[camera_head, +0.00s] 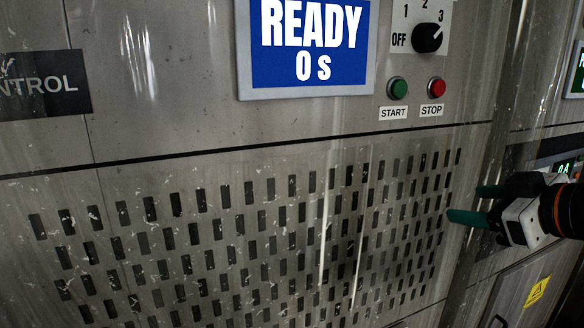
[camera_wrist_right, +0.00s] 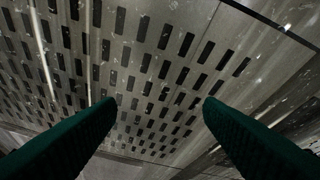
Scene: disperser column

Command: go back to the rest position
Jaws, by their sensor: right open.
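My right gripper (camera_head: 469,205) comes in from the right edge in the head view. Its two green fingers are apart, with nothing between them, in front of the right end of the perforated metal panel (camera_head: 250,235). In the right wrist view both green fingers (camera_wrist_right: 158,110) show spread apart, with the slotted panel (camera_wrist_right: 150,60) beyond them. I cannot tell how far the fingertips are from the panel. My left gripper is not in either view.
Above the panel are a blue display (camera_head: 312,45) reading "READY 0 s", a green START button (camera_head: 397,88), a red STOP button (camera_head: 436,87) and a rotary knob (camera_head: 428,38). A yellow warning label (camera_head: 537,292) is at lower right.

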